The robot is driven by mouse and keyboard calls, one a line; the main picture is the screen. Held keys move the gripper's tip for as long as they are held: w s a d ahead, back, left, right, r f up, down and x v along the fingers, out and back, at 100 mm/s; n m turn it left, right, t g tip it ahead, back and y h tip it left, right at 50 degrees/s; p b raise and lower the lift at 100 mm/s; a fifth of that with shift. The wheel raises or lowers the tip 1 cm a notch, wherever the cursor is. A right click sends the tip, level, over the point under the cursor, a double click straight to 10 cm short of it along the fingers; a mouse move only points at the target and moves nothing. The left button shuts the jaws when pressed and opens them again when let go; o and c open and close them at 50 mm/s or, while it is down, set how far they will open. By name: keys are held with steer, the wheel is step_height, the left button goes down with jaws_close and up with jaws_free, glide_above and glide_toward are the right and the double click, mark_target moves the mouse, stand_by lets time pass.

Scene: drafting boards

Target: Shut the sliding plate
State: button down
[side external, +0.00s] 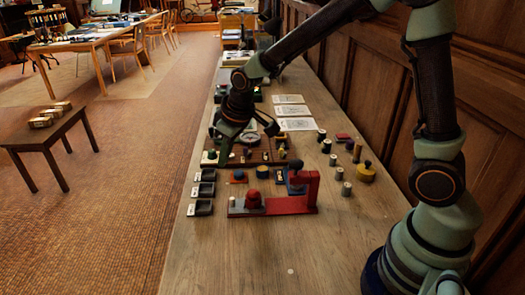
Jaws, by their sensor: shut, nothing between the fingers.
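My gripper (222,163) is shut and empty. It points down over the left part of a brown board (262,157) that carries several small knobs and a round dial (249,138). I cannot tell whether the fingertips touch the board. In front of it lies a low red and grey fixture (288,206) with a dark red knob (253,199) near its grey left end and an upright red post (313,187) at its right end. I cannot tell for sure which part is the sliding plate. My arm hides part of the board.
Several small dark trays (200,208) line the bench's left edge. Pale sheets (295,124) lie farther back. The front of the bench (255,260) is clear.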

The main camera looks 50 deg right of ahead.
mark_target(237, 201)
steer(key=x, duration=0.7)
steer(key=a+x, duration=0.1)
steer(key=x, duration=0.3)
steer(key=shift+f, duration=0.3)
steer(key=shift+s+d+f, duration=0.1)
steer(key=shift+s+f, duration=0.05)
steer(key=shift+s+d, duration=0.25)
steer(key=shift+s, duration=0.6)
steer(key=shift+s+d, duration=0.3)
steer(key=shift+s, duration=0.55)
steer(key=shift+s+d, duration=1.35)
steer(key=shift+w, duration=0.15)
